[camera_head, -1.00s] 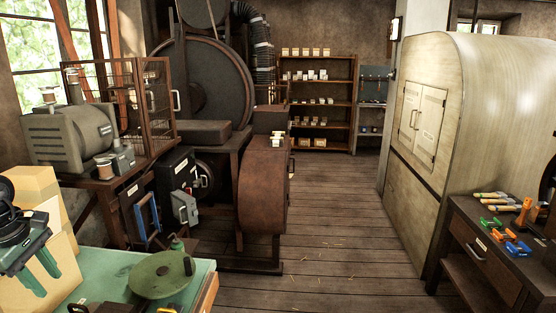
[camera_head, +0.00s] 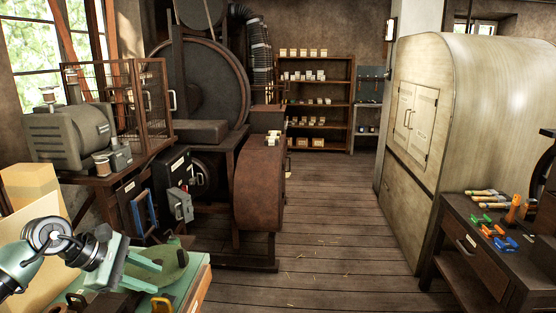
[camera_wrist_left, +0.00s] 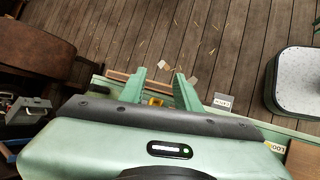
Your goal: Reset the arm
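My left gripper (camera_head: 157,274) is at the lower left of the head view, over the green-topped bench (camera_head: 196,284). Its two green fingers point right and are spread apart with nothing between them that I can see held. The gripper also shows in the left wrist view (camera_wrist_left: 160,88), fingers apart, with the bench edge and a small yellow item (camera_wrist_left: 155,101) below. I cannot tell whether the fingers touch anything. My right gripper is not in view.
A cardboard-coloured box (camera_head: 32,187) stands behind my left arm. Dark machinery with a rusty drum (camera_head: 260,190) stands beyond the bench. A side table (camera_head: 470,250) with coloured tools is at the right, before a large pale cabinet (camera_head: 480,110).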

